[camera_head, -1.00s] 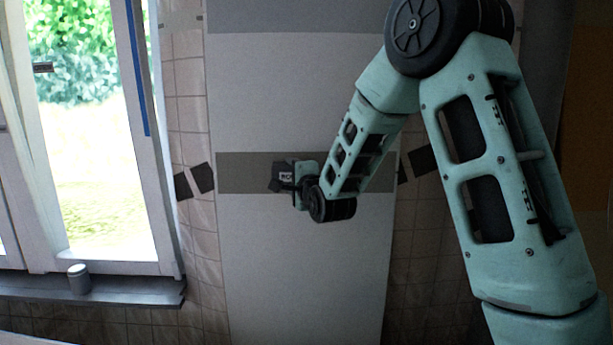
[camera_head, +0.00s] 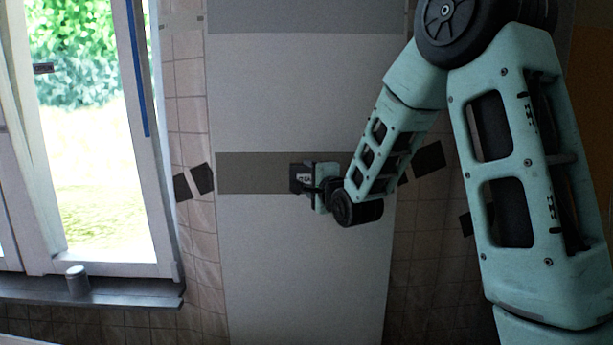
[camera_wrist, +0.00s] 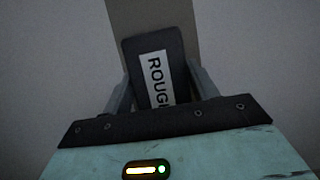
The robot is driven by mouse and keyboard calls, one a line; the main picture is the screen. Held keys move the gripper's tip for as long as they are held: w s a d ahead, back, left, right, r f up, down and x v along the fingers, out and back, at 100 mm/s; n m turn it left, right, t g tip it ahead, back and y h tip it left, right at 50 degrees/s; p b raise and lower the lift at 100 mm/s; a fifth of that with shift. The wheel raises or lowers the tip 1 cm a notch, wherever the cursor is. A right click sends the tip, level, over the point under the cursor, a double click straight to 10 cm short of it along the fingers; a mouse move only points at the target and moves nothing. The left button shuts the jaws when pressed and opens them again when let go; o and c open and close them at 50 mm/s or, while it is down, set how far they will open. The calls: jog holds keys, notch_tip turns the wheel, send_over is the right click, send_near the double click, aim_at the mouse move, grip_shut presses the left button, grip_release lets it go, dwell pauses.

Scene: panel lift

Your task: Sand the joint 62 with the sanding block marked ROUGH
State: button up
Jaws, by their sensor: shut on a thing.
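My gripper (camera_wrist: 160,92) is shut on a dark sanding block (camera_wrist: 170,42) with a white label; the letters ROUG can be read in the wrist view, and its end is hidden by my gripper. In the head view the block (camera_head: 298,178) lies over the brown-grey joint band (camera_head: 250,172) that crosses the pale panel (camera_head: 300,250). The band also shows beyond the block in the wrist view (camera_wrist: 150,14). I cannot tell whether the block touches it. No number 62 is legible.
A window (camera_head: 95,170) with a sill (camera_head: 120,292) is at the left, and a small grey can (camera_head: 77,280) stands on the sill. Tiled wall with dark patches (camera_head: 428,158) flanks the panel. A grey band (camera_head: 300,18) crosses the panel higher up.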

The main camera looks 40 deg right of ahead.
jog(key=shift+s+a+b, duration=0.2)
jog(key=shift+s+a, duration=0.55)
jog(key=shift+s, duration=0.35)
jog(key=shift+s+a+b, duration=0.15)
jog(key=shift+s+a, duration=0.55)
jog(key=shift+s, duration=0.35)
